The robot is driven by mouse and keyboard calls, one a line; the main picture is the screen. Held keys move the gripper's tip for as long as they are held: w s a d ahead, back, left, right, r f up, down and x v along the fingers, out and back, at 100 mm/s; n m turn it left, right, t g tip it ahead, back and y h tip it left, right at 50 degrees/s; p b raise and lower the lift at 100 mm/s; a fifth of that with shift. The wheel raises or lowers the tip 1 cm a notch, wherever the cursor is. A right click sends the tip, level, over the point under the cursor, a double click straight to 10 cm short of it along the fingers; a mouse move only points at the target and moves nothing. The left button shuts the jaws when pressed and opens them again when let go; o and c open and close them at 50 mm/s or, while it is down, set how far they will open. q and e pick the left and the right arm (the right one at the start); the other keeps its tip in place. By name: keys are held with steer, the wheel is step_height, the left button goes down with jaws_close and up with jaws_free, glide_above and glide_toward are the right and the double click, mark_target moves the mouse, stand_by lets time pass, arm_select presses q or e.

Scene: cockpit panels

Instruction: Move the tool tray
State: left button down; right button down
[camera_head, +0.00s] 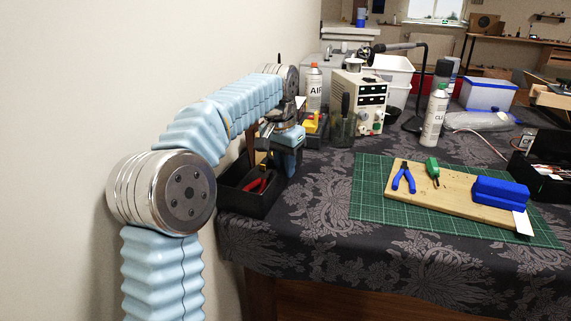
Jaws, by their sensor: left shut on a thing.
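The tool tray (240,202) is a black open box at the left end of the cloth-covered table, close to the wall. Red-handled pliers (257,183) and an upright wooden-looking handle show inside it. My left arm comes in from the left, over the tray. My left gripper (283,168) points down at the tray's right side and is shut on the tray. Its fingertips are largely hidden, so the exact hold on the wall is hard to see. My right gripper is out of view.
A green cutting mat (365,200) carries a wooden board (440,200) with blue pliers, a green-handled tool and a blue block. Behind the tray stand a yellow-topped dark box (314,124), a glass cup (342,130) and a power supply (358,100). Cloth between tray and mat is clear.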

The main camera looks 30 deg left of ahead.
arm_select(q)
steer(key=shift+w+d, duration=0.15)
steer(key=shift+w, duration=0.55)
steer(key=c, duration=1.1)
jaws_free()
steer(key=shift+d, duration=0.1)
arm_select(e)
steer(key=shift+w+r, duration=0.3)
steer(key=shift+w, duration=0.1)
arm_select(q)
steer(key=shift+s+r+p, duration=0.35)
steer(key=shift+r, duration=1.9)
steer(key=shift+s+r+p, duration=0.35)
steer(key=shift+r+p, duration=0.05)
steer(key=shift+r, duration=1.9)
steer(key=shift+s+r+p, duration=0.35)
steer(key=shift+r, duration=1.9)
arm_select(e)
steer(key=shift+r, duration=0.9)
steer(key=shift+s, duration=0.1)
